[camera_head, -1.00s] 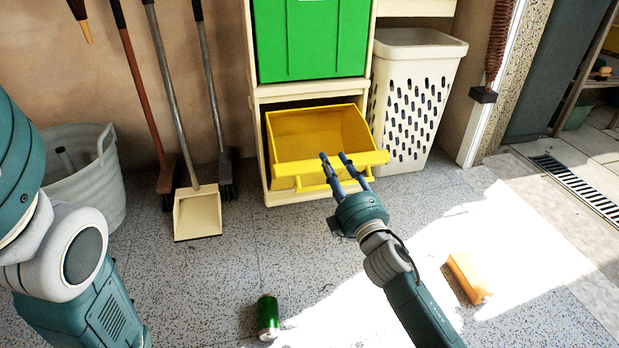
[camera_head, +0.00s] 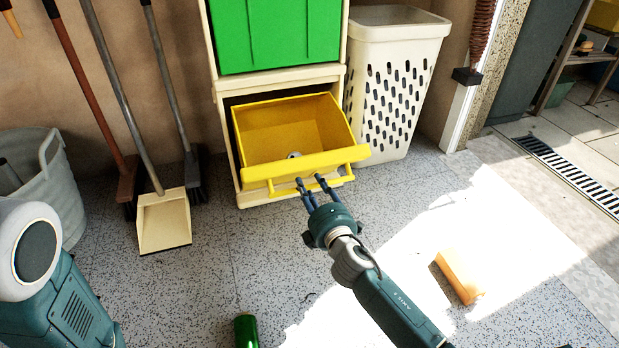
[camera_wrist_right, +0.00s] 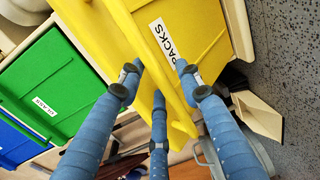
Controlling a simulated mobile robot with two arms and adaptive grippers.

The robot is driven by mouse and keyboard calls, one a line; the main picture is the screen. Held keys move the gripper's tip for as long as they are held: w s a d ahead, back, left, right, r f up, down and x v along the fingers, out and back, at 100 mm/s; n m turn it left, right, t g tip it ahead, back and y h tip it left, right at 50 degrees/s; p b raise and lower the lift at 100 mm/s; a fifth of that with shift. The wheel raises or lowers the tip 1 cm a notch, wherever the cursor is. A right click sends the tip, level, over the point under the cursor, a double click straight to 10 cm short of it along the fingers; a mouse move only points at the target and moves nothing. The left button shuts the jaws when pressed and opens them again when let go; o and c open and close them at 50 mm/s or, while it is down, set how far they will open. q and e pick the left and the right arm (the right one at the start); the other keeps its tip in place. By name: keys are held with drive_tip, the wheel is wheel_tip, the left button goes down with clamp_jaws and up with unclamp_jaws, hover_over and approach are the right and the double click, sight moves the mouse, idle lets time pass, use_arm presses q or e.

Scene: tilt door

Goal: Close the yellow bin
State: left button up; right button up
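The yellow bin (camera_head: 293,130) is tilted open at the bottom of a cream cabinet, its front leaning out and its inside showing. A yellow handle bar (camera_head: 345,176) runs along its front. My right gripper (camera_head: 311,184) is just in front of the bin, its blue fingers spread at the handle. In the right wrist view the fingers (camera_wrist_right: 163,88) stand apart on either side of the yellow handle (camera_wrist_right: 168,60), and a label reading "PACKS" shows on the bin front. I cannot tell whether they touch it. My left gripper is out of view.
A closed green bin (camera_head: 275,35) sits above. A white slotted basket (camera_head: 395,85) stands close at the right, a dustpan (camera_head: 164,220) and brooms at the left. A green can (camera_head: 246,331) and an orange block (camera_head: 461,275) lie on the floor.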

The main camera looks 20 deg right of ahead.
drive_tip(key=shift+w, duration=0.35)
drive_tip(key=shift+c, duration=0.5)
clamp_jaws()
